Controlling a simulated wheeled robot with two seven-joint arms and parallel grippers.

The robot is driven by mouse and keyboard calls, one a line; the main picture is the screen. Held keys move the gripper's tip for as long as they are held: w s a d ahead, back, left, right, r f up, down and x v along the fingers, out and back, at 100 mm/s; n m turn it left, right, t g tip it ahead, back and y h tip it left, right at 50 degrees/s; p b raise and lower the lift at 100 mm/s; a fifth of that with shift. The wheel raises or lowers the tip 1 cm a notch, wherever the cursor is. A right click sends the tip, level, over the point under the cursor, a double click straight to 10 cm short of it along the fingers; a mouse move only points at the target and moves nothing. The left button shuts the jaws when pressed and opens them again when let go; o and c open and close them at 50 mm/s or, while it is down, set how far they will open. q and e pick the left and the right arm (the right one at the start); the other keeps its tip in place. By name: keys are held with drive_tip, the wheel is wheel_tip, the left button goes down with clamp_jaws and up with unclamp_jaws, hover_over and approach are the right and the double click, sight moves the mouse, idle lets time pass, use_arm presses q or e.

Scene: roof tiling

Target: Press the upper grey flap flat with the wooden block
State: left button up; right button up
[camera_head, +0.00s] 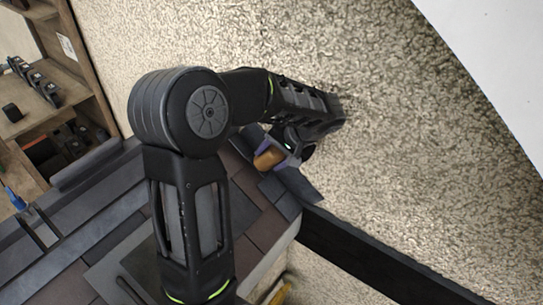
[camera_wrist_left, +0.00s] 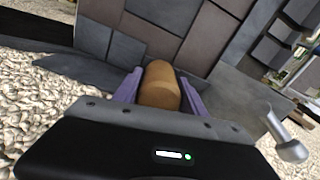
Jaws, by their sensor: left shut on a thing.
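My left gripper (camera_wrist_left: 158,92) is shut on the wooden block (camera_wrist_left: 160,86), a rounded tan piece held between its two purple fingers. In the head view the block (camera_head: 268,158) shows below my left wrist, at the edge of the roof by the pebbled wall. Grey flaps lie along this edge: one grey flap (camera_wrist_left: 92,38) is left of the block in the wrist view, and a larger grey sheet (camera_wrist_left: 225,100) is right of it. I cannot tell whether the block touches a flap. My right gripper is not in view.
Brown and grey tiles (camera_wrist_left: 150,22) cover the roof. The pebbled wall (camera_head: 400,130) rises beside it. A dark beam (camera_head: 370,262) runs from the roof's corner. A hammer-like metal tool (camera_wrist_left: 285,135) shows at the right of the wrist view. Wooden shelves (camera_head: 95,85) stand at left.

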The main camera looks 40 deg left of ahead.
use_arm(q)
drive_tip(key=shift+b+x, duration=0.7)
drive_tip(key=shift+x, duration=0.15)
drive_tip(key=shift+a+f, duration=0.2)
drive_tip(key=shift+f, duration=0.1)
drive_tip(key=shift+b+x, duration=1.45)
drive_tip(key=shift+r, duration=0.15)
drive_tip(key=shift+p+v, duration=0.55)
drive_tip(key=shift+v, duration=0.35)
drive_tip(key=shift+p+v, duration=1.25)
drive_tip(key=shift+v, duration=1.85)
